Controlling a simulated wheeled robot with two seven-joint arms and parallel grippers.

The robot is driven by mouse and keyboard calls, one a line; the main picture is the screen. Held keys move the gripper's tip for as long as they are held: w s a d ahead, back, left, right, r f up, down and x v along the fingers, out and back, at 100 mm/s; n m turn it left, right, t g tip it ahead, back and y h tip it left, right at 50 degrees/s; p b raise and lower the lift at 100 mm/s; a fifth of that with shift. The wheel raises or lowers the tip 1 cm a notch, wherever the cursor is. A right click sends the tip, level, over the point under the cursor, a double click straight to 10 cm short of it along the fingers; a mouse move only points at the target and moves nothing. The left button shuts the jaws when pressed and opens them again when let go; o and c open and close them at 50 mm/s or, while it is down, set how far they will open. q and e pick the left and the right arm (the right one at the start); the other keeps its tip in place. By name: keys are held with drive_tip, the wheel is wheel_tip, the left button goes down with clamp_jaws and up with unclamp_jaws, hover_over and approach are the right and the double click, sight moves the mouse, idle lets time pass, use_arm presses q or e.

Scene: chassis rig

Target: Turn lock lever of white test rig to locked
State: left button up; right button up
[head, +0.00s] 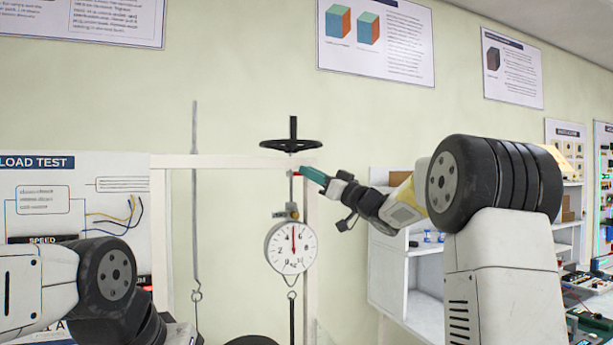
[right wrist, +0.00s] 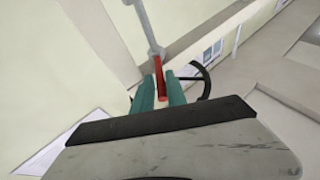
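The white test rig (head: 233,162) is a pale frame against the wall. It has a black handwheel (head: 291,145) on a stem at its top bar and a round dial gauge (head: 291,248) hanging below. A small red lever (head: 297,173) juts from the stem under the handwheel; it also shows in the right wrist view (right wrist: 161,80). My right gripper (head: 311,175) comes from the right, its teal fingertips at the lever. In the right wrist view, the lever lies between the two fingers (right wrist: 160,90); whether both press on it is unclear. My left gripper is out of view.
A thin rod with a hook (head: 195,200) hangs left of the gauge. A load test board (head: 80,195) stands at the left, partly behind my left arm. White shelves (head: 415,270) stand at the right behind my right arm. Posters hang high on the wall.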

drive_tip(key=shift+o, duration=1.2)
drive_tip(key=shift+f, duration=0.1)
drive_tip(key=v, duration=0.7)
drive_tip(key=shift+s+d, duration=0.25)
drive_tip(key=shift+d, duration=0.05)
